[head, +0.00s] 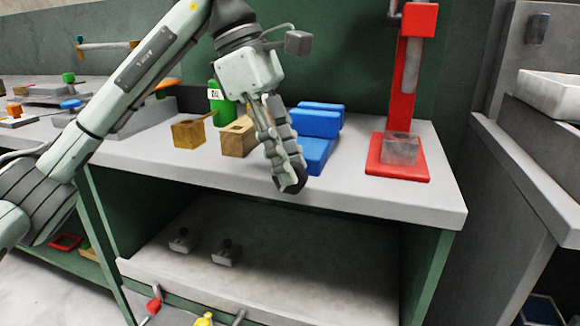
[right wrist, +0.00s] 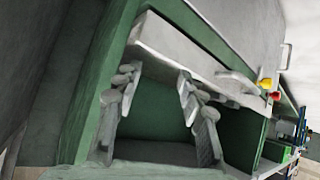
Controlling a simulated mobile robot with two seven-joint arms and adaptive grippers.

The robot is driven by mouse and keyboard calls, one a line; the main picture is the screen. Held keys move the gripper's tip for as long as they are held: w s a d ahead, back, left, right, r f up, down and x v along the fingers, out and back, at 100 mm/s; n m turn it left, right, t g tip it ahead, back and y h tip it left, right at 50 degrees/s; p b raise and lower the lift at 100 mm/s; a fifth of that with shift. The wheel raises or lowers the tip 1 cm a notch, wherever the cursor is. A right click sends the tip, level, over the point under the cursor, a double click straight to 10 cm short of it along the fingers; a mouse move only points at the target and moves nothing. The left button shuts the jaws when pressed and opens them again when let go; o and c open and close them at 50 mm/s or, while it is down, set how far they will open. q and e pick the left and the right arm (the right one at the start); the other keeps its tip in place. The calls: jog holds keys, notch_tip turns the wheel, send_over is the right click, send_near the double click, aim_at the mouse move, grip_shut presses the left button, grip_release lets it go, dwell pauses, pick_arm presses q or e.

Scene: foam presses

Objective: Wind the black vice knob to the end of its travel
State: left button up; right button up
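A blue blocky object that looks like the vice (head: 318,122) stands on the grey bench, right of the wooden blocks. My left gripper (head: 287,178) hangs down in front of its near end, at the front of the bench top. A dark rounded part shows at the left fingertips; I cannot tell whether it is the black knob or the finger ends. The fingers are seen side-on and overlap, so their gap is hidden. My right gripper (right wrist: 158,115) shows in the right wrist view with its fingers apart and nothing between them. The vice is not clearly visible there.
A wooden block (head: 238,137), a smaller yellowish block (head: 188,133) and a green bottle (head: 222,105) stand left of the vice. A red press (head: 408,85) stands to the right. The bench top (head: 350,190) is clear between vice and press.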

pick_arm(q)
jog(key=shift+s+d+f, duration=0.1)
jog(key=shift+d+f, duration=0.1)
jog(key=shift+f, duration=0.25)
pick_arm(e)
jog(key=shift+w+a+r, duration=0.15)
jog(key=shift+a+r, duration=0.05)
pick_arm(q)
jog(key=shift+c, duration=0.3)
